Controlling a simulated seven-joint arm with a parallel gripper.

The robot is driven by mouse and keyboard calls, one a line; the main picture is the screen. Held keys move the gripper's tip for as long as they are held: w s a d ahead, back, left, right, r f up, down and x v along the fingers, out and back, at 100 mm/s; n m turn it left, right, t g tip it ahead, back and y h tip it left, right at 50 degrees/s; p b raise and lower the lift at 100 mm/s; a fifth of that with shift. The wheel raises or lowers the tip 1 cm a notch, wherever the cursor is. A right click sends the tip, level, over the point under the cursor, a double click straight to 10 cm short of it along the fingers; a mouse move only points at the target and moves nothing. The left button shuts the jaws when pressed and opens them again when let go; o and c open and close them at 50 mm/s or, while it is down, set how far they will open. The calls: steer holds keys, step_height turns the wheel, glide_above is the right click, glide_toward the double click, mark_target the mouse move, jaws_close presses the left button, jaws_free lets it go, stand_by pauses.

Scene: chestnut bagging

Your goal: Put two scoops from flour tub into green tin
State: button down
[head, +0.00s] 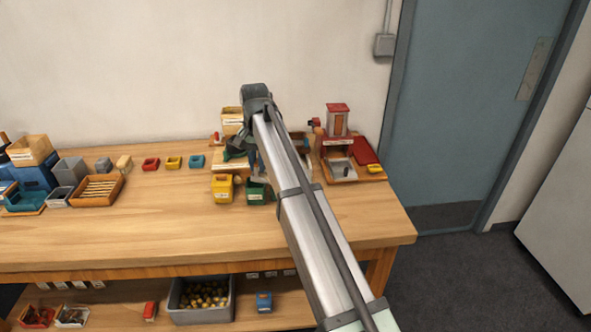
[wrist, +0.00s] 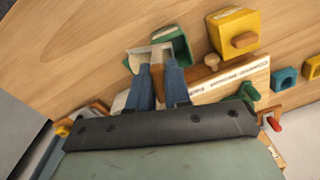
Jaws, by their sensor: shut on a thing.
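My gripper (wrist: 161,77) is shut on what looks like a scoop (wrist: 157,57), with a brown part between the blue fingers and a pale edge beyond them. The green tin (wrist: 182,47) is just past the fingertips in the wrist view, and the scoop overlaps its near side. I cannot tell whether the scoop is above or inside it, or what it holds. In the head view the green tin (head: 257,193) stands near the bench's front, below my gripper, partly behind my arm. I cannot single out the flour tub; my arm hides part of that area.
A yellow tin (head: 222,187) stands left of the green one. A red-topped dispenser (head: 337,121) stands at the right. Small red, yellow and blue trays (head: 174,162) line the back. A tan box (head: 232,121) is by the wall. The bench's middle left (head: 130,225) is clear.

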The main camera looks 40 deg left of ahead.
steer(key=a+m, duration=0.1)
steer(key=a, duration=0.1)
steer(key=a+m, duration=0.1)
steer(key=a, duration=0.2)
steer(key=shift+a+r+m+y, duration=0.2)
steer(key=shift+a+m+y, duration=0.1)
steer(key=shift+a+m, duration=0.1)
steer(key=d+y, duration=0.1)
steer(key=y, duration=0.1)
steer(key=d+y, duration=0.1)
steer(key=d+f+g+y, duration=0.1)
steer(key=d+y, duration=0.1)
steer(key=shift+w+d+f+y, duration=0.1)
steer(key=shift+w+y, duration=0.2)
steer(key=shift+w+d+g+y, duration=0.2)
steer(key=shift+d+y, duration=0.15)
steer(key=shift+y, duration=0.35)
steer(key=shift+w+d+g+y, duration=0.1)
steer(key=shift+d+g+y, duration=0.15)
steer(key=shift+y, duration=0.45)
